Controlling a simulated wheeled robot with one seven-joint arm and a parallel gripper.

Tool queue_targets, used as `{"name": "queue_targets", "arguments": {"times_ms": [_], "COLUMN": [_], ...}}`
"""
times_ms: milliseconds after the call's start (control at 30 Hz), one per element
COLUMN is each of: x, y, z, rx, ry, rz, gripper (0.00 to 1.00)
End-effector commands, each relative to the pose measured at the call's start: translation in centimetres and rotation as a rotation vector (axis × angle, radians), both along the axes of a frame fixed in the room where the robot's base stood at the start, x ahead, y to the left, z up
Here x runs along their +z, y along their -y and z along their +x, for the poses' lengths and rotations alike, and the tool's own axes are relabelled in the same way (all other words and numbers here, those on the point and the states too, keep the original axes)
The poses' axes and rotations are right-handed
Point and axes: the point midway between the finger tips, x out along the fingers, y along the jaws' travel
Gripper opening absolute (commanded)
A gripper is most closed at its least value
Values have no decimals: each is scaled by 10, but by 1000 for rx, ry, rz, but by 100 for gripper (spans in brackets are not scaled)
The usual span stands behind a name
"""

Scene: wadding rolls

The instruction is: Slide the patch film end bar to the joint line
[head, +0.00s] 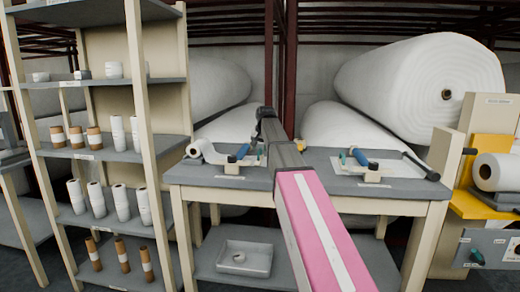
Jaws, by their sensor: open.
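The worktable (315,187) with a grey top stands ahead of me. My pink arm reaches up over its middle, and my dark gripper (259,124) is at the far end, above the back edge; it is open, and its fingers are small in this view. On the left half lie a white film roll (203,150) and a blue-handled piece (241,152) by a cream block (232,168). On the right half another blue-handled piece (359,157) lies on a white sheet (345,168), near a dark bar (421,166). I cannot tell which part is the patch film end bar, or see a joint line.
A shelf rack (142,82) with small white and brown rolls stands at the left. Large white wadding rolls (420,85) lie behind the table. A yellow stand (487,205) with a white roll is at the right. A grey tray (244,259) sits on the lower shelf.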

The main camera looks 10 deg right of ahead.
Motion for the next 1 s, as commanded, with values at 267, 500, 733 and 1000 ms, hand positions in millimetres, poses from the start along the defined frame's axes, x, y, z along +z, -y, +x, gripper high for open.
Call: {"name": "queue_targets", "arguments": {"times_ms": [267, 500, 733, 1000], "x": [-12, -12, -12, -12], "y": [-1, -1, -1, 22], "z": [6, 6, 5, -3], "rx": [0, 0, 0, -3], "ry": [0, 0, 0, 0], "rz": [0, 0, 0, 0], "gripper": [40, 30, 0, 0]}}
